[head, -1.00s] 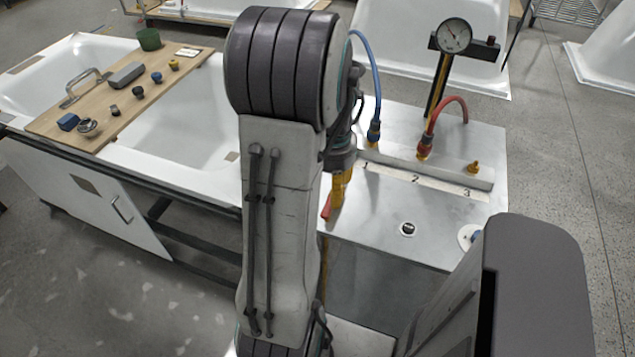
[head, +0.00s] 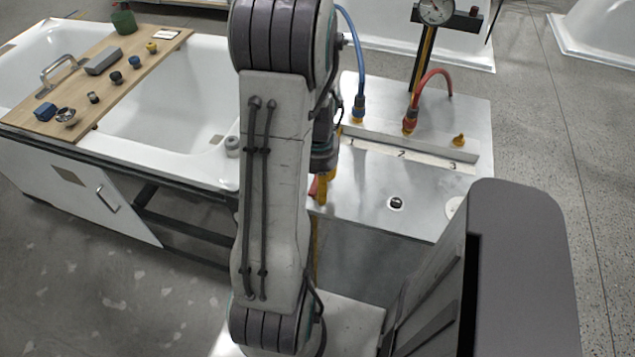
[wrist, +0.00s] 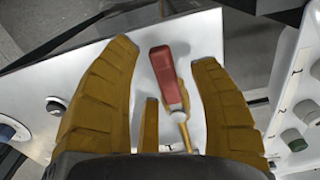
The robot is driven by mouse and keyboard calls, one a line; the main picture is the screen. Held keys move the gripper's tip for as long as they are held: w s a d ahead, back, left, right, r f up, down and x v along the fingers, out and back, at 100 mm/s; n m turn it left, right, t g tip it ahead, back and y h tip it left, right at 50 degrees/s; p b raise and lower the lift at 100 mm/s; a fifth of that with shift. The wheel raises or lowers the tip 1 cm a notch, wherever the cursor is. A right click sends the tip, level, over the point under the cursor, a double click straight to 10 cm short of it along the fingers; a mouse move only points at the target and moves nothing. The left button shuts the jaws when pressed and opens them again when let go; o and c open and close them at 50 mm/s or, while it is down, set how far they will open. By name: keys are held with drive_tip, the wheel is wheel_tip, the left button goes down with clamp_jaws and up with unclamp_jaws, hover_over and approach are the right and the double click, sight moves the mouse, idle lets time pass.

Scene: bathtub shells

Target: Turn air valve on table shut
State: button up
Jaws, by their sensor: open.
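The air valve's red lever (wrist: 168,75) lies between the two yellow fingers of my gripper (wrist: 163,52) in the wrist view. A pale pivot and brass stem show at its lower end. The fingers stand open on both sides of the lever, with gaps visible. In the head view my gripper (head: 324,187) is at the left edge of the metal table (head: 365,205), low and partly behind my arm. A bit of the red lever (head: 313,188) shows beside it. The rest of the valve is hidden there.
Blue (head: 358,103) and red hoses (head: 410,122) rise from fittings along a strip marked with numbers. A pressure gauge (head: 434,11) stands behind. A bathtub with a wooden board (head: 92,75) of small items is at left. A grey cylinder (head: 232,147) sits on its rim.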

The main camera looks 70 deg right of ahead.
clamp_jaws()
idle(0.5)
